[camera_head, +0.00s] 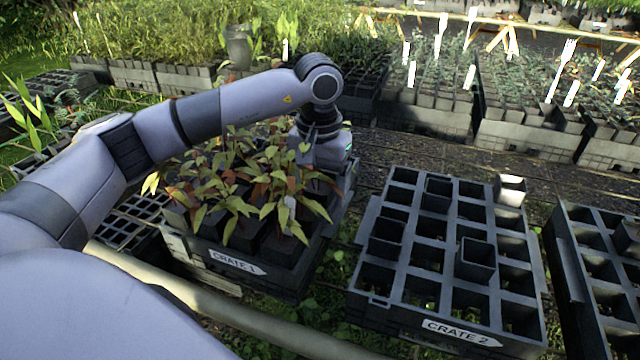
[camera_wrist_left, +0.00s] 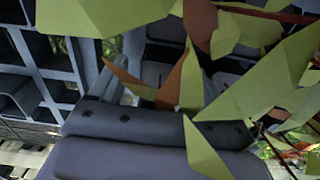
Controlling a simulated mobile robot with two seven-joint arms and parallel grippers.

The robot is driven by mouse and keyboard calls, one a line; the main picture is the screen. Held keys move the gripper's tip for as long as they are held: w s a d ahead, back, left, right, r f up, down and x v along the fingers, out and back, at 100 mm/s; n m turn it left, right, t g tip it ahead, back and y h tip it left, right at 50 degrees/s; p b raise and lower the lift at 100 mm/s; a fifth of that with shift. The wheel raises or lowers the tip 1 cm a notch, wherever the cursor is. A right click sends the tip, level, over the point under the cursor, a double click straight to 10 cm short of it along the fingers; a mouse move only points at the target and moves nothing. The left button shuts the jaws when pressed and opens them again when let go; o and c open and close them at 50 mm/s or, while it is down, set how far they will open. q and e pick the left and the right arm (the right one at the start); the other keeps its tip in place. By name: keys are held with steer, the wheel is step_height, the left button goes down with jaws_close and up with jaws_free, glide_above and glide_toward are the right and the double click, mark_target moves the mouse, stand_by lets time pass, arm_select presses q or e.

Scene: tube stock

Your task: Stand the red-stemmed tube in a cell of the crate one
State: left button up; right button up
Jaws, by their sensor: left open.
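Crate one (camera_head: 225,264), labelled "CRATE 1", stands left of centre in the head view. It holds several dark tubes with leafy plants, green-yellow and reddish. My left gripper (camera_head: 323,158) points down over its back right corner, with leaves close to it. In the left wrist view the gripper (camera_wrist_left: 150,132) lies along the bottom, open, with leaves crossing in front. A reddish stem (camera_wrist_left: 265,13) runs across the top right there. I cannot tell which tube it belongs to, and the leaves hide most tube bodies and cells. My right gripper is out of view.
Crate two (camera_head: 385,305), labelled "CRATE 2", stands to the right, mostly empty, with a few empty pots. Another dark crate (camera_head: 575,295) is at the far right. A pale pole (camera_head: 215,308) runs across the front. Planted crates line the back.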

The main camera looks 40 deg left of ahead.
arm_select(q)
steer(key=shift+s+a+f, duration=0.15)
steer(key=shift+a+f, duration=0.1)
steer(key=shift+f, duration=0.1)
step_height(320, 180, up, 7)
steer(key=shift+d+r+p, duration=0.1)
steer(key=shift+d+p, duration=0.05)
steer(key=shift+p, duration=0.25)
steer(key=shift+r, duration=0.35)
steer(key=shift+d, duration=0.1)
